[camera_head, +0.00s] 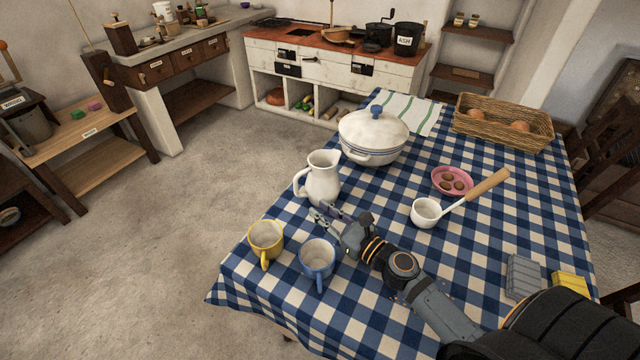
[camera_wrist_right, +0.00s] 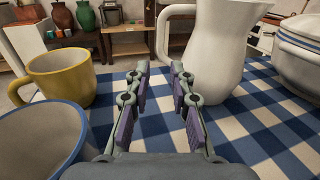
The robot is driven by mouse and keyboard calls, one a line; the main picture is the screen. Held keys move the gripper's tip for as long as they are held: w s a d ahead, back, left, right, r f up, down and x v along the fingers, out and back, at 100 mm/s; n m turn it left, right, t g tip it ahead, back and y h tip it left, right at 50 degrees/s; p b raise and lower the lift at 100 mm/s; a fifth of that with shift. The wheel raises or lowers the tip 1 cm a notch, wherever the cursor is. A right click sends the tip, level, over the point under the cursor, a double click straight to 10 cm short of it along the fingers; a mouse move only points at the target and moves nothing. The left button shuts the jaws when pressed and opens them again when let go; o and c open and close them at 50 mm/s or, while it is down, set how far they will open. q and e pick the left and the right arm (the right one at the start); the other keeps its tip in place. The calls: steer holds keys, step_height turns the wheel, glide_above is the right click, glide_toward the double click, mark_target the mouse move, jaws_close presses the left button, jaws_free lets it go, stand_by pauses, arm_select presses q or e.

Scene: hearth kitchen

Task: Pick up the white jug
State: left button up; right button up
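The white jug (camera_head: 323,178) stands upright on the checked tablecloth, its handle on the left side in the head view. It also shows in the right wrist view (camera_wrist_right: 222,55), ahead and to the right of the fingers, with its handle roughly in line with them. My right gripper (camera_head: 327,217) is open and empty, just in front of the jug and apart from it. In the right wrist view its two fingers (camera_wrist_right: 160,95) are spread with only tablecloth between them. My left gripper is not in view.
A yellow mug (camera_head: 266,240) and a blue mug (camera_head: 317,259) stand close to the right gripper. A white lidded tureen (camera_head: 373,137) stands behind the jug. A white ladle (camera_head: 427,212), a pink bowl (camera_head: 453,180) and a basket (camera_head: 503,124) are farther right.

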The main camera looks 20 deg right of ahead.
mark_target(298, 192)
steer(key=shift+w+a+r+p, duration=0.25)
steer(key=shift+w+r+p, duration=0.05)
steer(key=shift+w+p, duration=0.2)
steer(key=shift+w+a+r+p, duration=0.2)
steer(key=shift+w+r+p, duration=0.1)
steer(key=shift+w+p, duration=0.2)
steer(key=shift+w+a+f, duration=0.2)
steer(key=shift+w+a, duration=0.05)
steer(key=shift+w, duration=0.35)
steer(key=shift+w+a+f, duration=0.15)
steer(key=shift+w+a, duration=0.1)
steer(key=shift+w, duration=0.3)
steer(key=shift+w+f, duration=0.15)
steer(key=shift+w, duration=0.1)
steer(key=shift+w+a+p, duration=0.15)
steer(key=shift+w+p, duration=0.15)
steer(key=shift+p, duration=0.1)
steer(key=x, duration=0.4)
steer(key=shift+w+f+p, duration=0.1)
steer(key=shift+w+p, duration=0.15)
steer(key=shift+p, duration=0.05)
steer(key=shift+s, duration=0.1)
jaws_close()
